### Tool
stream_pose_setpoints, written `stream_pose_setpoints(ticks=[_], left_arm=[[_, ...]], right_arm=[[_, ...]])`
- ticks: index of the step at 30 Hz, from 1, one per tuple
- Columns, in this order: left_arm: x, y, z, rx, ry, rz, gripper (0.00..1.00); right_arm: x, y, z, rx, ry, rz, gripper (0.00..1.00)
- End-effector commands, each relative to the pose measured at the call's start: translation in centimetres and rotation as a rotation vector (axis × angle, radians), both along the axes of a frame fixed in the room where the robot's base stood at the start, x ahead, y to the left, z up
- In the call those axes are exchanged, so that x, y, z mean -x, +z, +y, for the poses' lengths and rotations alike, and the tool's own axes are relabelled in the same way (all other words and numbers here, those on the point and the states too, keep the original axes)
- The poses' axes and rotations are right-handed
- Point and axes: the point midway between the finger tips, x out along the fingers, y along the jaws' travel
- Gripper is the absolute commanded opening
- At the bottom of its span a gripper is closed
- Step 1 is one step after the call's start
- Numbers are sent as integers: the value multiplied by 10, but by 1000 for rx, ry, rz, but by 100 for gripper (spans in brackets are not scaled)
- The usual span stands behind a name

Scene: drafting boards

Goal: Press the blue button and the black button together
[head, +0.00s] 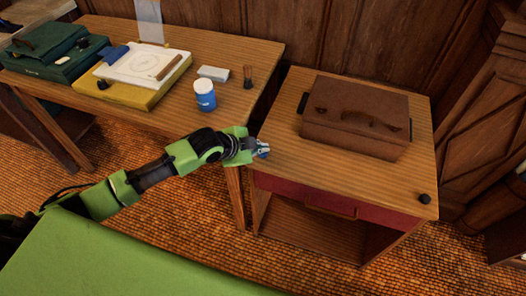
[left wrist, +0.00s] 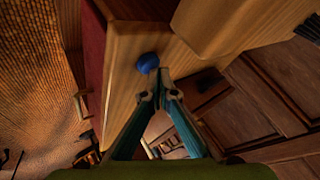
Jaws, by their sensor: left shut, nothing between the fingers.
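The blue button (left wrist: 147,63) is a round knob at the corner of a wooden desk top in the left wrist view. My left gripper (left wrist: 159,74) is shut and empty, its fingertips right by the button; I cannot tell whether they touch it. In the head view my left gripper (head: 262,149) is at the left front corner of the right-hand desk and largely hides the blue button. The black button (head: 424,199) is a small dark knob at the desk's right front corner, with nothing near it. My right gripper is not in view.
A brown case (head: 355,117) sits on the desk (head: 290,170), which has a red drawer front (head: 300,194). The left table (head: 140,118) holds a blue-and-white jar (head: 205,96), a yellow case with a white board (head: 140,68), and a green case (head: 55,55). The desk's front strip is clear.

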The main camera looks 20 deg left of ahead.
Motion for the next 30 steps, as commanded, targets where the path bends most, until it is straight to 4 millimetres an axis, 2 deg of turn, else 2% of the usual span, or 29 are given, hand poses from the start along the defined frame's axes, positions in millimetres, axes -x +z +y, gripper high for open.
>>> stream_pose_setpoints(ticks=[30], left_arm=[[1,-12,0,-2,0,4,0]], right_arm=[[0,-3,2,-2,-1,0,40]])
